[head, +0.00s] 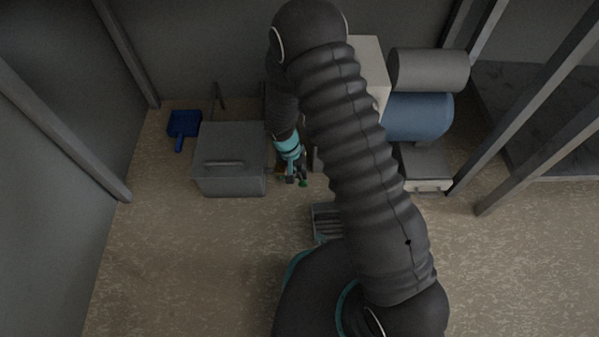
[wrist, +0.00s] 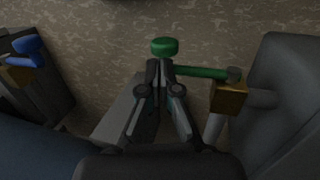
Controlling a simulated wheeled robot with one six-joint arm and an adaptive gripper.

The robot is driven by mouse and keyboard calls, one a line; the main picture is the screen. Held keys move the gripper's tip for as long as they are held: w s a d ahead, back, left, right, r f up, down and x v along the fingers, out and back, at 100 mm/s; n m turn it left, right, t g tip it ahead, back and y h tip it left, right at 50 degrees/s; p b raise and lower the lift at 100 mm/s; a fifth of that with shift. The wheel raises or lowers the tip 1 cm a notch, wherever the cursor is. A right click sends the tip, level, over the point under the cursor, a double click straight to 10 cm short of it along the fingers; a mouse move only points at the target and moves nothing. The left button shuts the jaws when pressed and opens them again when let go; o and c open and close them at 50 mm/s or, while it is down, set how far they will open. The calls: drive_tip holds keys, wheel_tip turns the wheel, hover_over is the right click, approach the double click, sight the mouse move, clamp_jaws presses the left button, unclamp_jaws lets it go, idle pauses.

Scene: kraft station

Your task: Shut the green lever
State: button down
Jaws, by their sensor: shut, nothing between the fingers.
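The green lever (wrist: 200,72) shows in the wrist view as a bar running left from a brass valve block (wrist: 229,97), with a round green knob (wrist: 164,46) at its left end. My gripper (wrist: 160,66) is shut and empty. Its fingertips are just below the knob in the picture, at the left end of the bar; I cannot tell whether they touch it. In the head view my gripper (head: 297,181) points down beside the grey box, with a small bit of green (head: 303,183) at its tips. My arm hides much of the valve there.
A grey box with a handle (head: 230,160) stands left of my gripper. A blue dustpan (head: 184,124) lies farther left. A blue tank (head: 418,116) stands to the right. A blue-handled valve (wrist: 28,50) shows at left in the wrist view. The front-left floor is clear.

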drive_tip(key=shift+r, duration=0.65)
drive_tip(key=w+d+p+v, duration=0.1)
drive_tip(key=w+p+v, duration=0.1)
drive_tip(key=v, duration=1)
drive_tip(key=shift+w+r+p, duration=0.4)
drive_tip(key=shift+w+r, duration=0.05)
drive_tip(key=shift+a, duration=0.1)
